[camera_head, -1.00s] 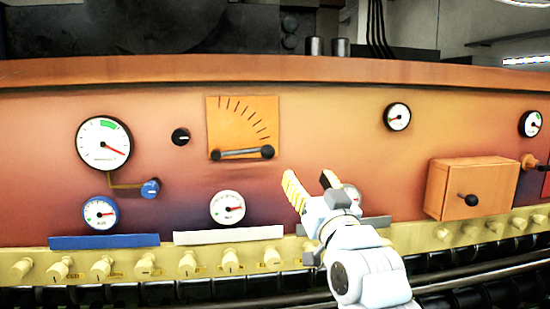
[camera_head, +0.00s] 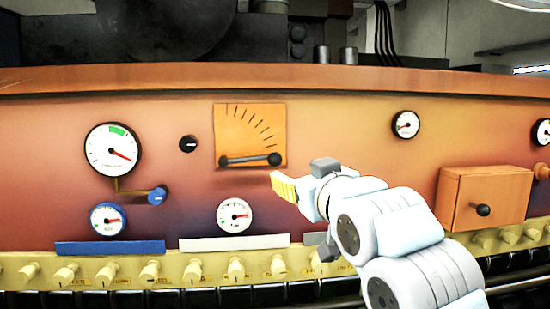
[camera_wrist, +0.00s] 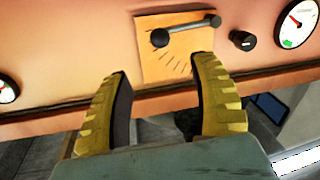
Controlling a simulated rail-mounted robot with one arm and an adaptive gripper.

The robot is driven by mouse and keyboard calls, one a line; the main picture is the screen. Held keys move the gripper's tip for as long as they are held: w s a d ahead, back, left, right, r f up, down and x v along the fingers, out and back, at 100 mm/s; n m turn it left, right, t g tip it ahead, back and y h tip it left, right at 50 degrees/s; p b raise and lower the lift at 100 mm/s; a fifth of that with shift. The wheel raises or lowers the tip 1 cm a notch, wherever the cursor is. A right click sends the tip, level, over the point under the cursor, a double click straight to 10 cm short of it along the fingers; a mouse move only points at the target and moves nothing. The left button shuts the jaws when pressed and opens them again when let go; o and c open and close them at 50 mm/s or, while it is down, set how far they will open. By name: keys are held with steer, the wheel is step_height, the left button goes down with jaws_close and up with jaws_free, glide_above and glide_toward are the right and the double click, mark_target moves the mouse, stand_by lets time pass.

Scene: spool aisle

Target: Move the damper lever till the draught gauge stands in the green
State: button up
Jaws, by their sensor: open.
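The damper lever (camera_head: 250,160) is a dark bar on an orange plate (camera_head: 240,135) with a fan of tick marks. It lies nearly level, its black knob at the right, pivot at the left. The large white gauge (camera_head: 113,150) at the left has a green band at top; its red needle points lower right, outside the green. I cannot read its label. My gripper (camera_head: 284,187) is open and empty, just below and right of the knob. In the wrist view, the lever (camera_wrist: 188,29) lies beyond my open fingers (camera_wrist: 163,66), apart from them.
A small black knob (camera_head: 188,144) and a blue knob (camera_head: 157,195) sit left of the plate. Smaller gauges (camera_head: 235,216) are below. An orange box (camera_head: 485,197) with a black knob juts out at the right. Cream knobs (camera_head: 193,268) line the lower ledge.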

mark_target(277, 161)
steer(key=p+x, duration=0.3)
steer(key=x, duration=1)
steer(key=shift+w, duration=0.25)
jaws_close()
